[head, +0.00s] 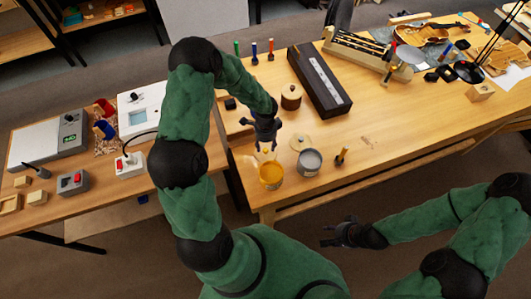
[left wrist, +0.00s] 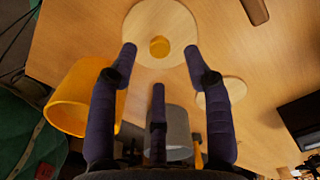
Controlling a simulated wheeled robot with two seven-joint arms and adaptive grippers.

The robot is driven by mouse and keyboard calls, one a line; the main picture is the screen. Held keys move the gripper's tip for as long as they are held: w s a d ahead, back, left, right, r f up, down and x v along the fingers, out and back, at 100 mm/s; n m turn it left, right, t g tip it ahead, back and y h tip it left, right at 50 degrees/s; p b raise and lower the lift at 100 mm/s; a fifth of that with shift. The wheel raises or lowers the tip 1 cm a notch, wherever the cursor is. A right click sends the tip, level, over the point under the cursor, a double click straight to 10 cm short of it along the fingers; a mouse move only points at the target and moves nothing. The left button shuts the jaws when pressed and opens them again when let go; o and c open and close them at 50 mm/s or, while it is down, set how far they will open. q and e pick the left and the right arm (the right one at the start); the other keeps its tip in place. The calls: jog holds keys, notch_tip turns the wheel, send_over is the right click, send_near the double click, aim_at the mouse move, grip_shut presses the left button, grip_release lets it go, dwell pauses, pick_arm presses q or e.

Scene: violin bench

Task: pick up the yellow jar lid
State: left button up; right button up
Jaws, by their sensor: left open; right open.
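The yellow jar lid (left wrist: 160,18), a pale wooden disc with a yellow knob (left wrist: 160,46), lies on the bench at the top of the left wrist view. My left gripper (left wrist: 161,52) is open, its fingertips on either side of the knob in that view; I cannot tell the height gap. In the head view my left gripper (head: 266,147) points down behind the open yellow jar (head: 270,176) and mostly hides this lid. The yellow jar also shows in the left wrist view (left wrist: 72,104). My right gripper (head: 337,233) is open and empty, off the bench's front edge.
An open grey jar (head: 309,162) stands right of the yellow jar, with another pale lid (head: 300,142) behind it. A brown lidded pot (head: 291,97) and a long dark case (head: 320,82) stand farther back.

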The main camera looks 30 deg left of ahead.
aim_at(266, 149)
pick_arm(q)
notch_tip(266, 149, down, 4)
jog(key=shift+w+r+b, duration=0.1)
jog(key=shift+b, duration=0.2)
grip_shut()
jog(key=shift+r, duration=0.1)
